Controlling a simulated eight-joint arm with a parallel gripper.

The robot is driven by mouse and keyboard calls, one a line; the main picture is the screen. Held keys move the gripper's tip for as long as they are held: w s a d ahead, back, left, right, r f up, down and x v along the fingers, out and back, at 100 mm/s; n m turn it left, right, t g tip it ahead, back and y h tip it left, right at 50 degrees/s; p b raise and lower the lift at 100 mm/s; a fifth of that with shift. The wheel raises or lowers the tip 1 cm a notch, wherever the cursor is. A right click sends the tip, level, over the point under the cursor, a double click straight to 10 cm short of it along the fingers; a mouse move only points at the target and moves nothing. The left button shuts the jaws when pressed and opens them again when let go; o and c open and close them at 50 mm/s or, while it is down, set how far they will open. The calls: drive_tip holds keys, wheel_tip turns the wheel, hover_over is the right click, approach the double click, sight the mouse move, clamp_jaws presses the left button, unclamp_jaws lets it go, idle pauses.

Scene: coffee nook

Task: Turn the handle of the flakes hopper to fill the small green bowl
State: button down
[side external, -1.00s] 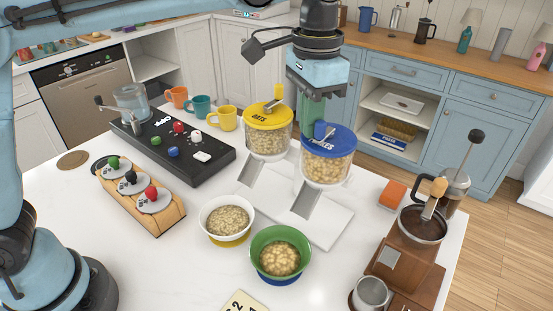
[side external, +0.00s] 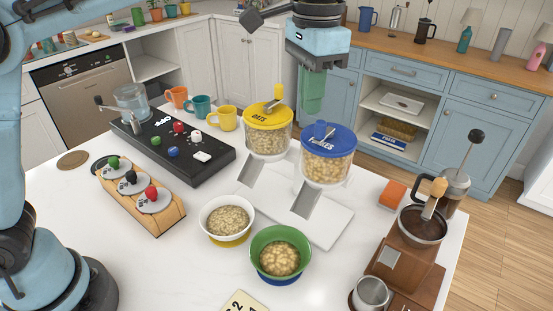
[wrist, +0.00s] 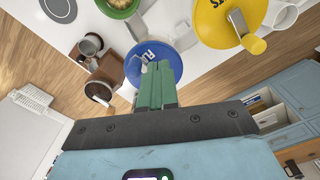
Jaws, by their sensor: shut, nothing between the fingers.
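The flakes hopper (side external: 326,166) is a clear canister with a blue lid and a blue handle (side external: 321,130) on top. Its blue lid (wrist: 166,74) also shows in the wrist view. The small green bowl (side external: 257,252) stands on a blue base in front of the hopper's chute (side external: 306,202), and flakes lie in it. My gripper (side external: 311,112), with green fingers, is shut and empty above and slightly left of the blue lid, apart from the handle. In the wrist view the closed fingers (wrist: 157,65) overlap the lid and hide part of it.
The oats hopper (side external: 267,142) with a yellow lid stands close to the left. A white bowl of oats (side external: 203,222) sits left of the green bowl. A wooden coffee grinder (side external: 404,258) and an orange block (side external: 392,195) stand to the right.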

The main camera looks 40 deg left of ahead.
drive_tip(key=shift+r, duration=1.65)
drive_tip(key=shift+a, duration=0.1)
drive_tip(key=s+a+f+n+t, duration=0.3)
drive_tip(key=s+a+f, duration=0.3)
drive_tip(key=a, duration=0.3)
drive_tip(key=s+a+f+n+t, duration=0.3)
drive_tip(key=s+a+f, duration=0.3)
drive_tip(key=a+f, duration=0.3)
drive_tip(key=shift+s+a+f+t, duration=0.15)
drive_tip(key=shift+a+t, duration=0.3)
drive_tip(key=shift+t, duration=0.15)
